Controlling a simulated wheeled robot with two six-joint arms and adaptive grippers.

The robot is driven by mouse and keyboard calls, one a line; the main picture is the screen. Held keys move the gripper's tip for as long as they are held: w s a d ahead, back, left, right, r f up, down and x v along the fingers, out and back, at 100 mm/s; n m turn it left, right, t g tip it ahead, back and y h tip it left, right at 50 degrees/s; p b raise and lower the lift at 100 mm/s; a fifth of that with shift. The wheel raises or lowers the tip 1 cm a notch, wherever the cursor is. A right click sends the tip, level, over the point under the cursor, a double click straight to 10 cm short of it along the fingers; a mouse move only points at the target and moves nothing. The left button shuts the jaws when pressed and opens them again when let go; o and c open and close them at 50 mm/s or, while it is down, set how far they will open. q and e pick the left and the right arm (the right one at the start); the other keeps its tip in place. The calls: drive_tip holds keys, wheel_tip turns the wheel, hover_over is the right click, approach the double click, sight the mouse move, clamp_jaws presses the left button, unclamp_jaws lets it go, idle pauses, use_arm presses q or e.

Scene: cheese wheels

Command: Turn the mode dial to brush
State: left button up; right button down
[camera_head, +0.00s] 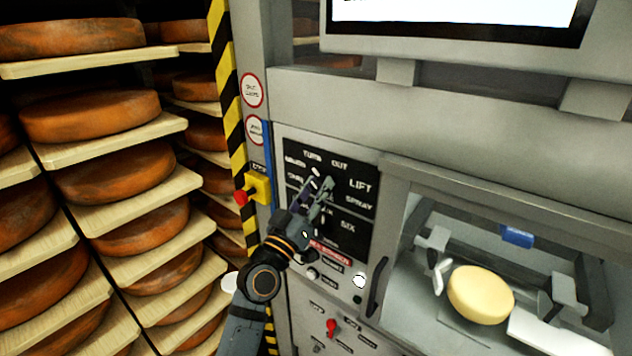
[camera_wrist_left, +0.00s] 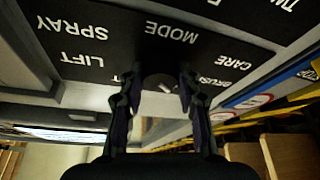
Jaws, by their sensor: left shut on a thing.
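The mode dial (camera_wrist_left: 158,82) is a small dark knob with a white mark, on a black label panel (camera_head: 357,168) with words such as OUT, LIFT and SPRAY. My left gripper (camera_head: 319,186) reaches up to the panel from below and hides most of the dial in the head view. In the left wrist view the gripper's two fingers (camera_wrist_left: 160,88) stand on either side of the dial, shut on it. The labels MODE, CARE, BRUSH, LIFT and SPRAY show upside down around it. I cannot tell for sure which label the mark faces. My right gripper is out of view.
Left of the panel is a yellow box with a red knob (camera_head: 241,197). Below are small buttons and a red switch (camera_head: 331,327). Right is a chamber with a pale cheese wheel (camera_head: 480,294). Shelves of orange cheese wheels (camera_head: 90,117) fill the left. A screen hangs above.

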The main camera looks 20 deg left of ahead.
use_arm(q)
drive_tip(key=shift+n+y+p, duration=1.2)
drive_tip(key=shift+n+p, duration=0.1)
drive_tip(key=shift+n, duration=0.9)
drive_tip(key=o, duration=1.1)
drive_tip(key=shift+o, duration=0.2)
drive_tip(key=shift+s+f, duration=0.15)
drive_tip(key=shift+s, duration=0.05)
drive_tip(key=v, duration=1.1)
drive_tip(key=shift+s, duration=0.25)
drive_tip(key=shift+s, duration=0.1)
drive_tip(key=shift+f, duration=0.1)
